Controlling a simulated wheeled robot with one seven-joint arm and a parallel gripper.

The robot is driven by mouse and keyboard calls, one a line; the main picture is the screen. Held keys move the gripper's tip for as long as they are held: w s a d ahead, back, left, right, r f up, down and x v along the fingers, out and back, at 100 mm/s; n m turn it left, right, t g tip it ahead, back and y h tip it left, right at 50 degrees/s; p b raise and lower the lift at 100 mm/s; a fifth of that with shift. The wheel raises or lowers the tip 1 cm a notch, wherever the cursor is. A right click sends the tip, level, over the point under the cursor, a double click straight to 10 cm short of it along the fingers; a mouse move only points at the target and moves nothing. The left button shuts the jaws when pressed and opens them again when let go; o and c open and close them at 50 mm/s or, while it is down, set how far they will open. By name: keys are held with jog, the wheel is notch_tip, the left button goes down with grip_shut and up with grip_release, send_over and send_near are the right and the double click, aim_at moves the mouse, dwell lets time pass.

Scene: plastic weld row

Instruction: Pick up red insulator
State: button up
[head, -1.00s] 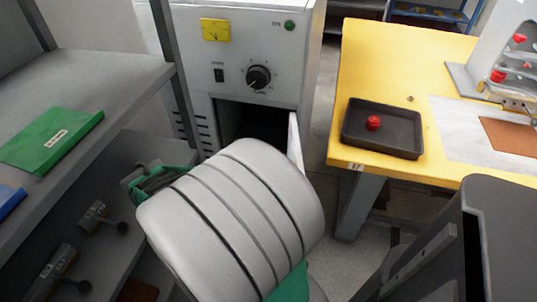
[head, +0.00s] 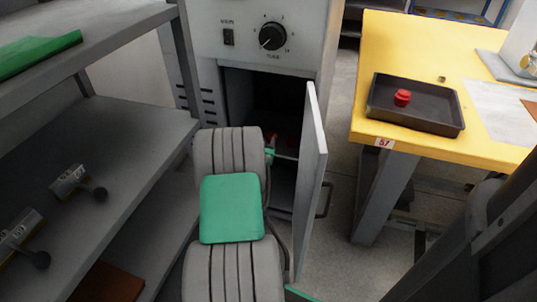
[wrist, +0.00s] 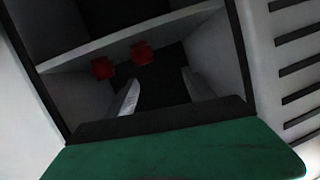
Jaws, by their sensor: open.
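Two small red insulators show in the wrist view, one on the left (wrist: 103,68) and one on the right (wrist: 141,53), against a pale shelf (wrist: 75,62) inside the cabinet. My gripper (wrist: 160,78) is open and empty, its two fingers spread, with the insulators ahead of the tips and off to the left. In the head view my arm hides the gripper, and only a dim trace of red shows inside the cabinet. Another red insulator (head: 402,97) sits in a black tray (head: 440,127) on the yellow table.
The grey cabinet (head: 212,50) has its door (head: 312,170) swung open right of my arm. A grey shelf rack (head: 150,150) stands close on the left. The yellow table (head: 400,45) is on the right, with bare floor between it and the door.

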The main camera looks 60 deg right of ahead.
jog(key=n+h+b, duration=0.1)
jog(key=b, duration=0.1)
send_near(271, 133)
notch_tip(271, 133, down, 2)
jog(key=d, duration=0.2)
jog(key=shift+w+d+n+t+h, duration=0.1)
jog(key=shift+d+n+t+h, duration=0.25)
jog(key=shift+t+h, duration=0.25)
jog(key=b+x, duration=0.1)
jog(key=x, duration=0.1)
jog(key=b+x, duration=0.1)
jog(key=x, duration=0.1)
jog(key=f+b+x, duration=0.1)
jog(key=b+x, duration=0.1)
jog(key=shift+w+d, duration=0.1)
jog(key=shift+d, duration=0.15)
jog(key=shift+w+d+r, duration=0.1)
jog(key=shift+d+r, duration=0.05)
jog(key=shift+d, duration=0.15)
jog(key=shift+r, duration=0.1)
jog(key=shift+c, duration=0.5)
grip_shut()
